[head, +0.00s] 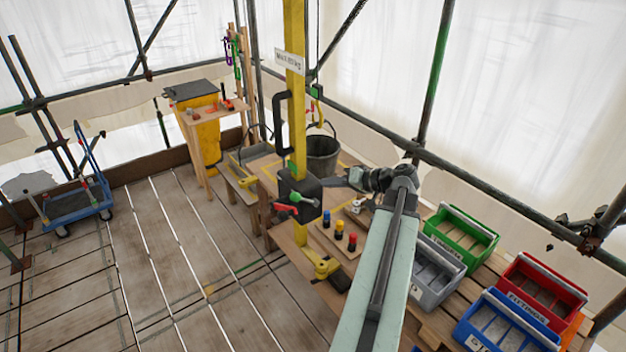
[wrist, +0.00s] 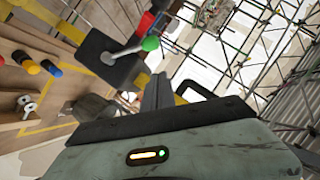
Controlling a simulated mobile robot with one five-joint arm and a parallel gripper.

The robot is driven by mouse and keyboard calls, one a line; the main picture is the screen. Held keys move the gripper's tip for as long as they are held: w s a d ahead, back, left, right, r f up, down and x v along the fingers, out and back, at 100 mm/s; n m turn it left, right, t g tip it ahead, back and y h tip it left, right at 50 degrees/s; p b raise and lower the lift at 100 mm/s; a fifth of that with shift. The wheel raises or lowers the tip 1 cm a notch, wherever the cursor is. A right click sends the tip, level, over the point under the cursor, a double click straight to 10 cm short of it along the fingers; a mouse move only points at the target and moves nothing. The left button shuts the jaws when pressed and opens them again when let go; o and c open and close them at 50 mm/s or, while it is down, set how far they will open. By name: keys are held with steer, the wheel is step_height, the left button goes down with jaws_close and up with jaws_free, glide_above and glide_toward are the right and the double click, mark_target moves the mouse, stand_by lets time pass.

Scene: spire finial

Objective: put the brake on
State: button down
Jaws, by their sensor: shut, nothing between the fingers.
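A dark winch box (head: 308,186) is fixed to a yellow post (head: 294,120). A lever with a green knob (head: 295,199) and a red handle (head: 283,208) are on its front. I cannot tell which is the brake. In the wrist view the green-knobbed lever (wrist: 128,50) sticks out from the dark box (wrist: 98,66), with a red part (wrist: 146,22) behind. My gripper (head: 350,181) is shut and empty, to the right of the box. In the wrist view my fingers (wrist: 157,92) are just below the green knob, apparently apart from it.
A bench beside the post carries a board with blue, yellow and red knobs (head: 339,236). A grey bucket (head: 321,156) stands behind. Green (head: 460,240), grey, red and blue bins are at right. A blue trolley (head: 75,203) stands at left. The plank floor in front is clear.

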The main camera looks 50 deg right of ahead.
steer(key=shift+p+v, duration=0.5)
steer(key=shift+v, duration=1.35)
steer(key=shift+a+r, duration=0.1)
steer(key=w+a+f+n+g+y+b, duration=0.1)
steer(key=w+a+f+n+y+b, duration=0.15)
steer(key=w+a, duration=0.5)
steer(key=w+a+f+n+g+y+b, duration=0.1)
steer(key=w+a+f+y+b, duration=0.15)
steer(key=w+a, duration=0.45)
steer(key=w+a+f+n+g+y+b, duration=0.1)
steer(key=w+a+f+n+g+b, duration=0.2)
steer(key=a, duration=0.7)
steer(key=w+a+f+n+g+b, duration=0.1)
steer(key=w+a+f+b, duration=0.15)
steer(key=a+f, duration=0.55)
steer(key=s+a+f+n+g+h+b, duration=0.15)
steer(key=a+f, duration=0.25)
steer(key=a, duration=0.4)
steer(key=s+a+f+n+g+h+b, duration=0.1)
steer(key=a+f+g+b, duration=0.2)
steer(key=a+f, duration=0.35)
steer(key=s+a+f+n+g+h+b, duration=0.1)
steer(key=a+f+g+h+b, duration=0.15)
steer(key=a, duration=0.65)
steer(key=s+d+f+m+h+p, duration=0.1)
steer(key=s+d+m+h, duration=0.1)
steer(key=d, duration=0.4)
steer(key=shift+d+f+m+h, duration=0.35)
steer(key=shift+f+m+h, duration=0.05)
steer(key=shift+m+h, duration=0.45)
